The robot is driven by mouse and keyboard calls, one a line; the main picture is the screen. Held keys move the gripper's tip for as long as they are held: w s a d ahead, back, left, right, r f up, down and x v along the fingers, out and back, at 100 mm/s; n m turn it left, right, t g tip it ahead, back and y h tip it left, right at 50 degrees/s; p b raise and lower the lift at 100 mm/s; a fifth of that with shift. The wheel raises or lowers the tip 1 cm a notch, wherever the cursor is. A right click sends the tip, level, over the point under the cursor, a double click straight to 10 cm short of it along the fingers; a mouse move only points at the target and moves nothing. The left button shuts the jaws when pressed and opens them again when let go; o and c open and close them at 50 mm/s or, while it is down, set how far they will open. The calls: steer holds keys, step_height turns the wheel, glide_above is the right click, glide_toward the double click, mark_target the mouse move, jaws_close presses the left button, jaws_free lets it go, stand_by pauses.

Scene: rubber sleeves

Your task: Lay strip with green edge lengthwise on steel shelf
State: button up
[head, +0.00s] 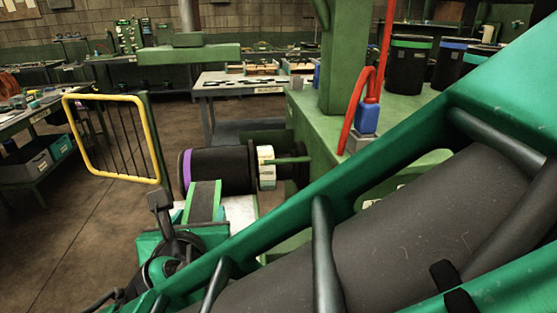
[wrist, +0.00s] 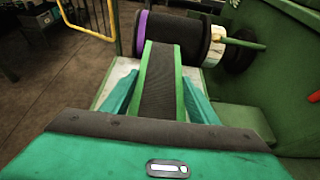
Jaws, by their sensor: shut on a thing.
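The strip with green edge (wrist: 160,77) is a dark ribbed band with green along both sides. It points straight away from my gripper (wrist: 161,92) in the wrist view, and its near end is hidden by the gripper body. The teal fingers stand on either side of it, shut on it. In the head view the strip (head: 203,202) shows at the end of my arm. The steel shelf (head: 242,209) is a pale flat surface under and beside the strip; it also shows in the wrist view (wrist: 119,72). I cannot tell whether the strip touches it.
A dark roll with a purple band (head: 222,171) lies just beyond the strip, beside a white-and-green spool (head: 266,167). A yellow-framed guard (head: 113,138) stands at the left. The green machine body (head: 316,135) bounds the right. My arm covers the lower right.

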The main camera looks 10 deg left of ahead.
steer(key=shift+f, duration=0.2)
stand_by(0.3)
steer(key=shift+s+f, duration=0.1)
steer(key=shift+f, duration=1.85)
steer(key=shift+f, duration=0.2)
steer(key=o, duration=1.1)
steer(key=shift+o, duration=0.2)
steer(key=shift+s, duration=0.15)
